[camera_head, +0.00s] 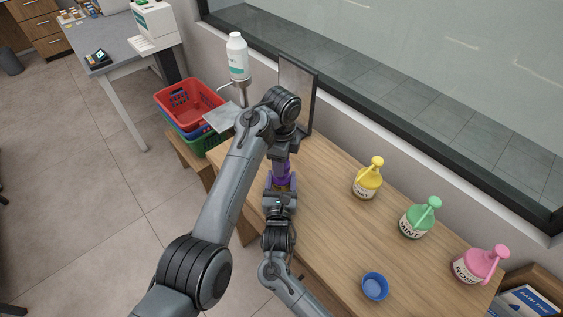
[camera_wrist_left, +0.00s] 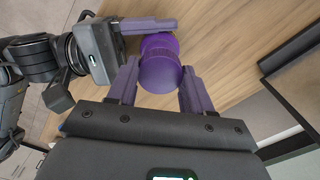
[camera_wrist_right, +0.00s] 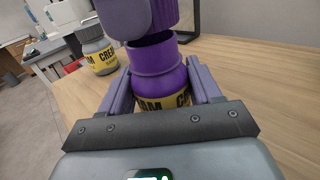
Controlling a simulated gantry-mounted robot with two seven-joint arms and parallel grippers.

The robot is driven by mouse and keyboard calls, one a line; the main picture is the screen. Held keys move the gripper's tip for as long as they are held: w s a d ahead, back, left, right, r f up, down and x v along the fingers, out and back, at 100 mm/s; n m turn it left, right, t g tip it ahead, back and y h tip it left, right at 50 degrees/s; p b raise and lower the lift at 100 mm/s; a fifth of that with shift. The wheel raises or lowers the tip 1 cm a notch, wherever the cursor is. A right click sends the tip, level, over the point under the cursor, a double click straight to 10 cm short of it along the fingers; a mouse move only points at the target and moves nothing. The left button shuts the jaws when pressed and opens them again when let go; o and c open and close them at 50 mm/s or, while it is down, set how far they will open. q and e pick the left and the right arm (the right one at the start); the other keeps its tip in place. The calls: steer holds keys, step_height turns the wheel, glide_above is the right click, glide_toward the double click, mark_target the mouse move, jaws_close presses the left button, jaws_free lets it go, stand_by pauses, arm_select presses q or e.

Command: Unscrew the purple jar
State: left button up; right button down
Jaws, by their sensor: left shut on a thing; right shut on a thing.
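The purple jar (camera_wrist_right: 160,88) stands upright on the wooden table, with a yellow label reading CREAM. My right gripper (camera_head: 281,188) is shut around its body from the side. My left gripper (camera_head: 284,157) comes from above, shut on the jar's purple lid (camera_wrist_left: 160,72), which sits between its fingers in the left wrist view. In the right wrist view the lid is above the jar's neck, with a dark gap showing the open rim. In the head view the arms hide most of the jar.
A grey jar (camera_wrist_right: 97,50) stands behind left in the right wrist view. Yellow (camera_head: 368,180), green (camera_head: 417,221) and pink (camera_head: 472,266) pump bottles and a blue cup (camera_head: 375,286) are on the table (camera_head: 330,225). A mirror (camera_head: 297,88) stands behind my left arm.

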arm_select(q)
steer(key=shift+r, duration=0.2)
stand_by(0.3)
steer(key=shift+r, duration=1.95)
arm_select(e)
steer(key=shift+c, duration=0.7)
jaws_free()
arm_select(q)
steer(key=shift+r, duration=0.1)
arm_select(e)
steer(key=shift+s, duration=0.15)
arm_select(q)
step_height(320, 180, up, 4)
steer(key=p, duration=0.3)
steer(key=shift+f+p, duration=0.25)
steer(key=shift+p, duration=0.15)
arm_select(e)
steer(key=s, duration=1.1)
steer(key=shift+s+a, duration=0.35)
steer(key=shift+a, duration=0.05)
